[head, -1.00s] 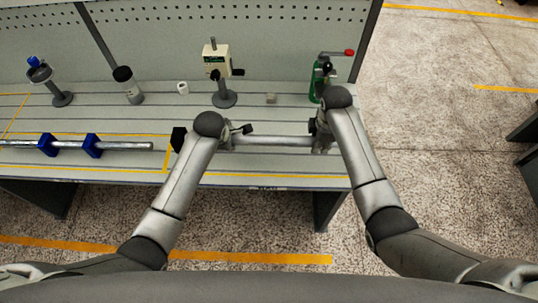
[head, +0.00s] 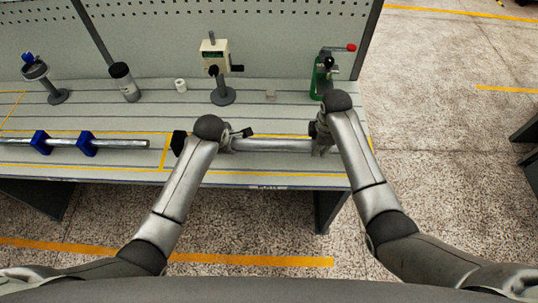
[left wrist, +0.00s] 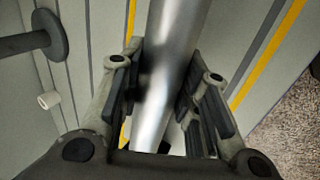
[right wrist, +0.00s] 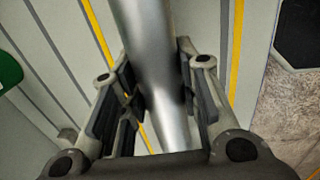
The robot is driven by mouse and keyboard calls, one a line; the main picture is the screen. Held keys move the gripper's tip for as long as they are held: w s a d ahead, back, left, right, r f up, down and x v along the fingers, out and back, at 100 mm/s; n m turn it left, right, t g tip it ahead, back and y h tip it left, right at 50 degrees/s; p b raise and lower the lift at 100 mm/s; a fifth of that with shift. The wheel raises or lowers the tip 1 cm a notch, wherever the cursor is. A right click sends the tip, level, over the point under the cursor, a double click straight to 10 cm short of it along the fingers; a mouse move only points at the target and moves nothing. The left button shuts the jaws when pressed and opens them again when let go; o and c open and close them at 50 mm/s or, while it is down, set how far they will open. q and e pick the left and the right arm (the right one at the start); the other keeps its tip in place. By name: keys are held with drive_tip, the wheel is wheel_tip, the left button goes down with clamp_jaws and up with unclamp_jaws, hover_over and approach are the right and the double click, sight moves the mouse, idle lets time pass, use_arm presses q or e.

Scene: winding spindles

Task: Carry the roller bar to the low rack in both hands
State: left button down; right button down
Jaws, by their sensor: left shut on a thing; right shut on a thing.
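The roller bar (head: 272,145) is a smooth silver cylinder lying crosswise over the front part of the bench. My left gripper (head: 230,143) is shut around it near its left part, and my right gripper (head: 321,141) is shut around it near its right part. In the left wrist view the bar (left wrist: 168,70) runs between both finger pads. In the right wrist view the bar (right wrist: 150,60) also passes between the pads. Whether it clears the bench top is hard to tell. I cannot identify the low rack for certain; dark structures (head: 524,140) show at the right edge.
On the bench (head: 200,177) a second bar (head: 115,143) sits in blue blocks at the left. Behind stand a cream device (head: 215,55), a green press (head: 318,80), a dark-capped jar (head: 124,85) and a small white cylinder (head: 180,85). The floor to the right is largely clear.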

use_arm(q)
drive_tip(key=shift+w+f+b, duration=0.1)
drive_tip(key=shift+f+b, duration=0.4)
drive_tip(key=shift+f, duration=0.05)
use_arm(e)
drive_tip(key=shift+w+f, duration=0.1)
drive_tip(key=shift+f, duration=0.45)
use_arm(q)
drive_tip(key=c, duration=1.1)
unclamp_jaws()
use_arm(e)
drive_tip(key=c, duration=1.1)
unclamp_jaws()
drive_tip(key=shift+s, duration=0.2)
use_arm(q)
drive_tip(key=shift+r, duration=0.1)
use_arm(e)
drive_tip(key=shift+w, duration=0.1)
drive_tip(key=shift+r, duration=0.1)
use_arm(q)
drive_tip(key=v, duration=1.2)
use_arm(e)
drive_tip(key=r, duration=0.4)
drive_tip(key=s+r, duration=0.1)
drive_tip(key=r, duration=0.2)
drive_tip(key=s+r, duration=0.1)
drive_tip(key=r, duration=0.3)
drive_tip(key=shift+r, duration=0.3)
